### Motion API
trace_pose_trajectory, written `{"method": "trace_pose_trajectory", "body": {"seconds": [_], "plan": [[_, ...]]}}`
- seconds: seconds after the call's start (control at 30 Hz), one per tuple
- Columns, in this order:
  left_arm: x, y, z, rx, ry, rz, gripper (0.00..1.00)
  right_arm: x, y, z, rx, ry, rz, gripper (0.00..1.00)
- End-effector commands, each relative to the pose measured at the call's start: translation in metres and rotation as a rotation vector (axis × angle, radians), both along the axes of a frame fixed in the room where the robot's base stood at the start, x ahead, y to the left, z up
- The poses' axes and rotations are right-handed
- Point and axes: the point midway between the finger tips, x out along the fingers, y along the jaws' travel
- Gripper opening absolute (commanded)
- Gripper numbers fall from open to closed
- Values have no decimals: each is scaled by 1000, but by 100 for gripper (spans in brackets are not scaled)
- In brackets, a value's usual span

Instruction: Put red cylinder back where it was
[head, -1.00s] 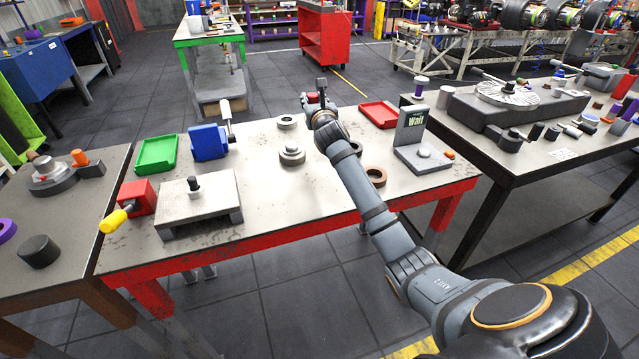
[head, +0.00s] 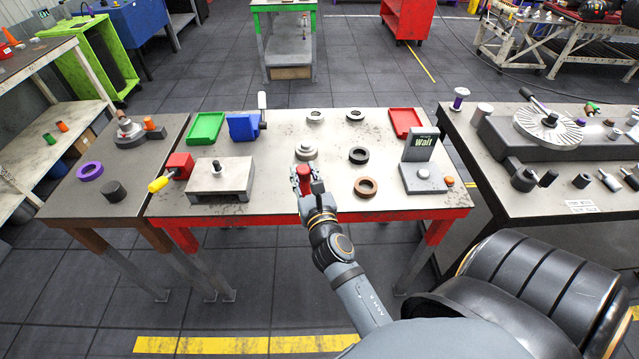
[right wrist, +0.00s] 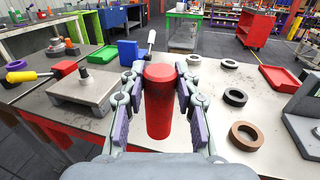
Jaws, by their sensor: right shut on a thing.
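The red cylinder (right wrist: 159,108) stands upright between the fingers of my right gripper (right wrist: 158,120) in the right wrist view. The right gripper is shut on it. In the head view, the red cylinder (head: 304,176) and the right gripper (head: 306,188) are over the front middle of the red-edged table (head: 330,205). A grey stepped round fixture (head: 307,150) stands just behind them; in the wrist view the cylinder hides most of it. Whether the cylinder's bottom touches the table I cannot tell. My left gripper is not in view.
A dark ring (head: 358,155) and a brown ring (head: 366,187) lie to the right. A grey block stand (head: 220,180) and red box with yellow handle (head: 178,166) are at the left. Green (head: 206,128) and red trays (head: 406,122) lie behind.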

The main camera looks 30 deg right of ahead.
Motion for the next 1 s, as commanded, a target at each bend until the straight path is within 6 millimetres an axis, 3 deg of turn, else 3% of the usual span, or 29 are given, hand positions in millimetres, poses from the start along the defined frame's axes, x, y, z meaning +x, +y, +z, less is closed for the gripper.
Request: {"method": "trace_pose_trajectory", "body": {"seconds": [0.2,0.47,0.5,0.6,0.7,1.0], "plan": [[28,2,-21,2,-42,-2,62,17,-18,-16,-10,-5,4,0],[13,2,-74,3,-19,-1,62,63,-74,-52,-12,-4,1,0],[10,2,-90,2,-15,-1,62,67,-78,-67,-7,-3,1,0],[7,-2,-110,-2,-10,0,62,76,-89,-83,-4,-3,1,0],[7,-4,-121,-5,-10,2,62,83,-97,-91,-3,-3,1,0],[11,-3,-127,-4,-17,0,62,88,-103,-96,-1,-3,1,0]]}}
